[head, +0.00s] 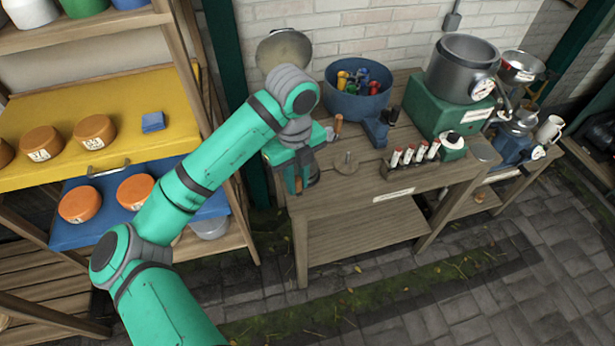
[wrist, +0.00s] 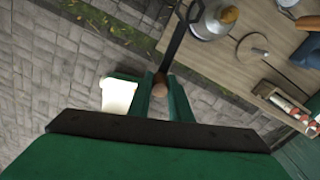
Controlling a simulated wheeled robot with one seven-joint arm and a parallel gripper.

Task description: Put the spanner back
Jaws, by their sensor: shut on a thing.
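My gripper (head: 298,180) is at the left end of the wooden bench in the head view. In the wrist view my gripper (wrist: 160,97) is shut on the spanner (wrist: 175,42). The spanner is a dark bar with a brown rounded end between the fingers, and it runs up the picture to a forked-looking end at the top edge. A resting place for the spanner cannot be made out.
The bench (head: 345,205) holds a blue tub (head: 350,101) of coloured parts, a disc with an upright pin (head: 346,164), a rack of red-and-white tubes (head: 412,162) and a large pot (head: 462,68) on a green box. A grey domed vessel (wrist: 212,22) stands near the bench edge. Shelves (head: 90,85) stand left.

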